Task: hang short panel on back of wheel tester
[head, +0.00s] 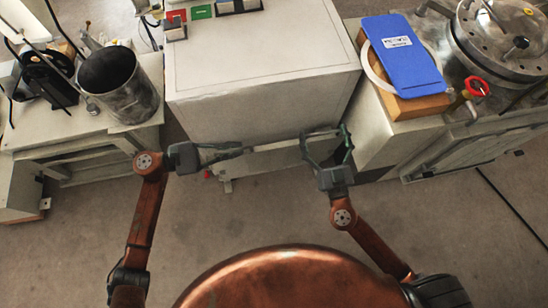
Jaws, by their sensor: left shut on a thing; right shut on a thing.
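A pale, narrow strip, seemingly the short panel seen nearly edge-on (276,146), spans between my two grippers along the near side of the large white cabinet (262,65). My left gripper (238,151) is shut on its left end. My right gripper (326,135) is shut on its right end. The fingers hide parts of both ends. The panel lies close to the cabinet's lower near face; I cannot tell whether they touch. The cabinet may be the wheel tester, but I see no wheel on it.
At left, a metal cylinder (118,85) and a black wheel-like device (45,78) stand on a bench. At right, a blue panel (404,65) lies on a wooden block (418,107) beside a lidded metal vessel (500,40) with a red valve. Floor (250,215) before me is clear.

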